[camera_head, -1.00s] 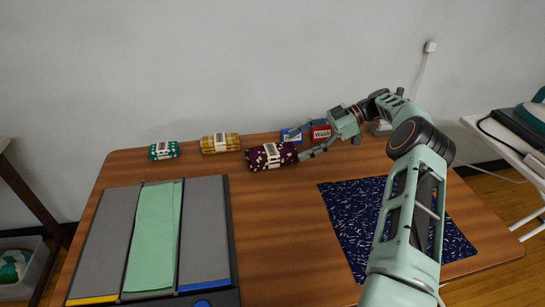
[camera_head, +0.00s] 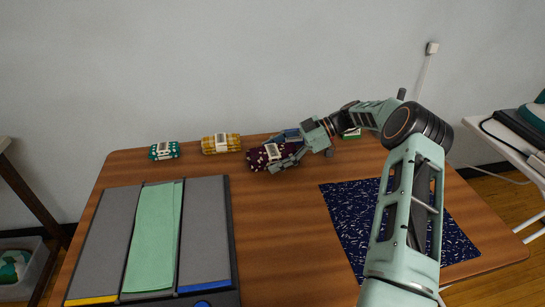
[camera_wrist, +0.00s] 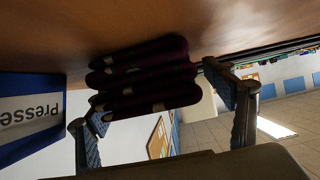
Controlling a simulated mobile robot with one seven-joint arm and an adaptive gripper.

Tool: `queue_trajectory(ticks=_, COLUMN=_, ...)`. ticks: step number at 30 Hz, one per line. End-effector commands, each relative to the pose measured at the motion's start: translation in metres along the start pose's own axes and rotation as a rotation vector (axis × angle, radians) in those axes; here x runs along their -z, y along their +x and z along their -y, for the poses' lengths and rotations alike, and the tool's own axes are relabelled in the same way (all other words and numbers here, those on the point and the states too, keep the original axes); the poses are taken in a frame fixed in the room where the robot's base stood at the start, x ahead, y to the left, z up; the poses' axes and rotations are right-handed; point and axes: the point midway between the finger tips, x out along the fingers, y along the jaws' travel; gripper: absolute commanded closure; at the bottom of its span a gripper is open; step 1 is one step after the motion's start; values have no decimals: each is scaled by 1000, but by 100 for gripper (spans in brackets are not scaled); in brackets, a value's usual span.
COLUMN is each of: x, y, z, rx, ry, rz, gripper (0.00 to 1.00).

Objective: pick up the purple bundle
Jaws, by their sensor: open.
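A yellow bundle (camera_head: 221,144) and a teal bundle (camera_head: 164,150) lie to the left. A blue-and-white "Presse" sign (camera_wrist: 30,115) is close to one finger. A grey folding board with green cloth (camera_head: 153,235) and a navy patterned cloth (camera_head: 350,225) lie in front. The table's middle is clear.

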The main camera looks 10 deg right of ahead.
Motion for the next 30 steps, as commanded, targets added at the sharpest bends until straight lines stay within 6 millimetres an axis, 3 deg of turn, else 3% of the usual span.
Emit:
queue_trajectory(ticks=3, x=0, y=0, z=0, rx=0, ry=0, rz=0, gripper=24)
queue_trajectory(ticks=17, x=0, y=-1, z=0, rx=0, ry=0, rz=0, gripper=75)
queue_trajectory(ticks=30, x=10, y=-6, z=0, rx=0, ry=-3, rz=0, gripper=76)
